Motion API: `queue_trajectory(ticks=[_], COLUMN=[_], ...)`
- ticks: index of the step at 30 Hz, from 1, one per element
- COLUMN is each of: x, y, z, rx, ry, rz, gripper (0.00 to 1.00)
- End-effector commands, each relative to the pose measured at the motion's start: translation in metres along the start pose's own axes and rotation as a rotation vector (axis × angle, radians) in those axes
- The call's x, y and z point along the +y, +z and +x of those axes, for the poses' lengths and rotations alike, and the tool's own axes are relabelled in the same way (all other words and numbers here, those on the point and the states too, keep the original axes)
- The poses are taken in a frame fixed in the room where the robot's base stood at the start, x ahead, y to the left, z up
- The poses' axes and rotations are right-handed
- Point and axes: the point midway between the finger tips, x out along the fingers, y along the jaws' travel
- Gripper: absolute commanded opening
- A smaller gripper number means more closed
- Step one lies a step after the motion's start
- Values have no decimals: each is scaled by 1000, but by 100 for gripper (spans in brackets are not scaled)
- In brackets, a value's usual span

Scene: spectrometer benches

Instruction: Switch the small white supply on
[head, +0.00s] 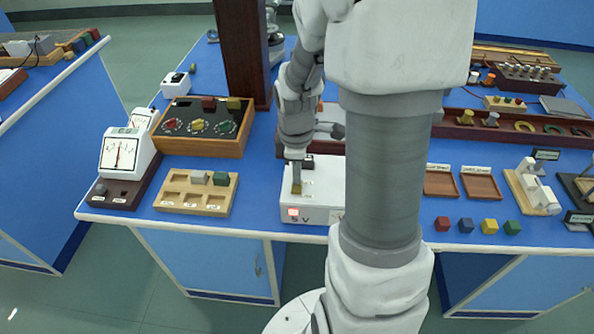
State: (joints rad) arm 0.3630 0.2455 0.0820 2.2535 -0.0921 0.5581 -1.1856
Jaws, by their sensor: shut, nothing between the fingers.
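A small white supply (325,207) marked "5 V" stands near the front edge of the blue bench, in the middle of the head view. A small window on its front face glows red. My gripper (296,188) points straight down at the left part of the supply's top. Its fingers are shut and empty. The tips are at or just above the top face; I cannot tell whether they touch it. A dark part shows on the top behind the fingers. My arm hides the right side of the supply, and the switch cannot be made out clearly.
A wooden tray of blocks (170,204), an analog meter (122,152) and a wooden control box (195,147) stand to the left. A dark column (243,50) rises behind. Right of my arm are small trays (481,187) and several coloured cubes (466,225).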

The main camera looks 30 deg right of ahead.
Motion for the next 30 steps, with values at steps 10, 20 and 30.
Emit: queue_trajectory(ticks=[10, 20, 30], x=[-11, -17, -14], y=[0, 0, -4], z=[-1, -3, -14], rx=[-1, -1, 0], ry=[-6, -3, -2], rz=[-1, 0, 0], gripper=[0, 0, 0])
